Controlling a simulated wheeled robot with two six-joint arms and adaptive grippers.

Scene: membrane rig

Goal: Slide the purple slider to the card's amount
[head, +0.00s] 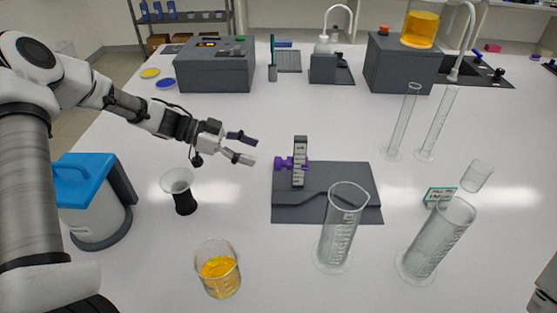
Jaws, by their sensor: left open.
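The purple slider (282,163) sits on an upright scale post (299,171) with dark markings. The post stands on a dark grey base plate (290,213) in the middle of the table. A small green-edged card (440,194) stands to the right of the plate; its writing is too small to read. My left gripper (252,150) is open and empty. It is left of the slider, with its fingers pointing towards it and a visible gap between them. My right gripper is not in view.
Tall glass cylinders (340,228) stand in front of and right of the plate. A beaker of orange stuff (218,268) and a black-based funnel cup (178,185) stand front left. A blue-lidded box (90,200) is at the left. Grey units (218,70) line the back.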

